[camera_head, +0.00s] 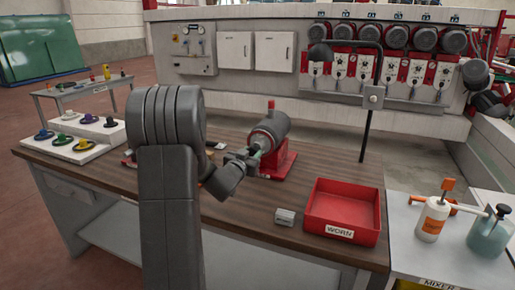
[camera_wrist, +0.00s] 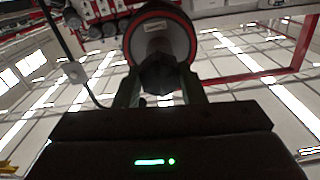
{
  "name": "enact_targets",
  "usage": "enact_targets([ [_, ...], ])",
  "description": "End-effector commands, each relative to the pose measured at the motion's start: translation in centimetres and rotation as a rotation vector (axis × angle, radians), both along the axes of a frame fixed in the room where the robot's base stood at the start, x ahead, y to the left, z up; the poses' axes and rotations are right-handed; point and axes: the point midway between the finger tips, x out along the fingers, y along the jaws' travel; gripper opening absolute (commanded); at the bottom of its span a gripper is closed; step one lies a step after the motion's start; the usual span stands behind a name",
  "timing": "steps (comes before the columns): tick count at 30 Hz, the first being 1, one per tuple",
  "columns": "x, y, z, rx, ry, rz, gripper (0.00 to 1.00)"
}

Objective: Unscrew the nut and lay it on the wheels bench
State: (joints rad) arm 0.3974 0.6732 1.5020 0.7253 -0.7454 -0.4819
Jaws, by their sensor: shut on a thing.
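A grey spindle unit (camera_head: 270,130) on a red base stands on the brown wooden bench (camera_head: 320,253). My gripper (camera_head: 252,157) is at its front end. In the wrist view, my gripper (camera_wrist: 160,88) has its two fingers on either side of a dark, faceted nut (camera_wrist: 160,72) and is shut on it. The nut is in line with the round, red-rimmed front of the spindle unit (camera_wrist: 180,25). I cannot tell whether the nut still touches the spindle. In the head view the nut is mostly hidden by my gripper.
A red WORN tray (camera_head: 341,232) and a small grey block (camera_head: 285,217) are at the bench's right. Coloured wheels sit on a white stepped stand (camera_head: 85,152) at the left. A side table at right holds bottles (camera_head: 432,218). A small table (camera_head: 75,90) stands behind left.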

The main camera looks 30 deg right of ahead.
Motion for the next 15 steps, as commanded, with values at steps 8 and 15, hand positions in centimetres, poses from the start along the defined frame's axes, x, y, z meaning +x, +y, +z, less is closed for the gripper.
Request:
enact_targets([
  [8, -0.8, 1.0, 0.0, 0.0, -0.001, 0.0, 0.09],
  [15, -1.6, 1.9, 0.0, 0.0, 0.0, 0.0, 0.09],
])
